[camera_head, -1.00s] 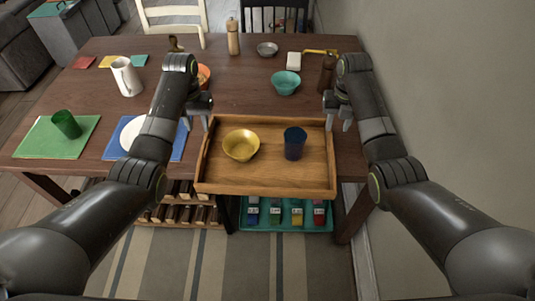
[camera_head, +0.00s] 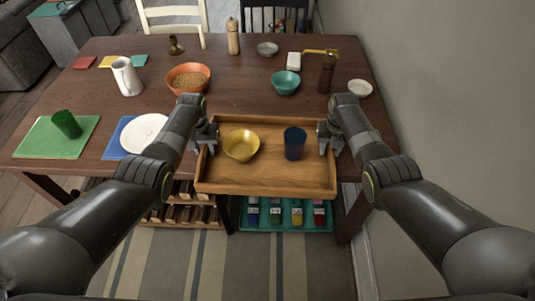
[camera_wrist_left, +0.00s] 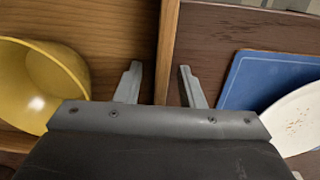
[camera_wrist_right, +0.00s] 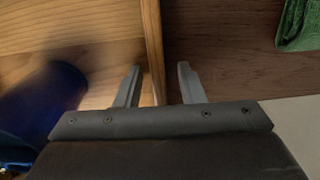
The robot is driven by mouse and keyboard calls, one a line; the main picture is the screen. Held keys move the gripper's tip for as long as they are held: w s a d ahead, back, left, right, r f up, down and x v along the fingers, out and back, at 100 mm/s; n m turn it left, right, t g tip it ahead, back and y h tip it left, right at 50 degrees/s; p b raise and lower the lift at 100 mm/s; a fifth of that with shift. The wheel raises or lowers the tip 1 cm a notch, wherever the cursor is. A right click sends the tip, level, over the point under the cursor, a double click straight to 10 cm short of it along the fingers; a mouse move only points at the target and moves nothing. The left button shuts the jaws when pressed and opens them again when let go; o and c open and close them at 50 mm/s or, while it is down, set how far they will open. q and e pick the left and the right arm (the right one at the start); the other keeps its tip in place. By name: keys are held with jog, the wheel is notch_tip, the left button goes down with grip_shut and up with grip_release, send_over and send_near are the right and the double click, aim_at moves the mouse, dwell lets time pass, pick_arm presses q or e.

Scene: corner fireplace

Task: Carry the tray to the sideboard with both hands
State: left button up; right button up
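The wooden tray (camera_head: 265,180) lies on the near edge of the brown table, its front part reaching over the edge. It holds a yellow bowl (camera_head: 241,145) and a dark blue cup (camera_head: 294,143). My left gripper (camera_head: 210,145) is at the tray's left wall; in the left wrist view its open fingers (camera_wrist_left: 160,85) straddle the wall, with a gap on each side. My right gripper (camera_head: 328,142) is at the right wall; in the right wrist view its open fingers (camera_wrist_right: 158,86) straddle that wall.
On the table (camera_head: 235,90) stand an orange bowl (camera_head: 188,78), a teal bowl (camera_head: 285,83), a pepper mill (camera_head: 233,36) and a white jug (camera_head: 126,76). A white plate (camera_head: 145,133) lies left of my left gripper. A wall (camera_head: 450,90) rises on the right.

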pick_arm(q)
jog(key=shift+c, duration=0.3)
pick_arm(e)
jog(key=shift+c, duration=0.3)
pick_arm(q)
grip_shut()
pick_arm(e)
grip_shut()
pick_arm(q)
jog(key=shift+r, duration=0.1)
pick_arm(e)
jog(key=shift+w+r, duration=0.1)
dwell(0.4)
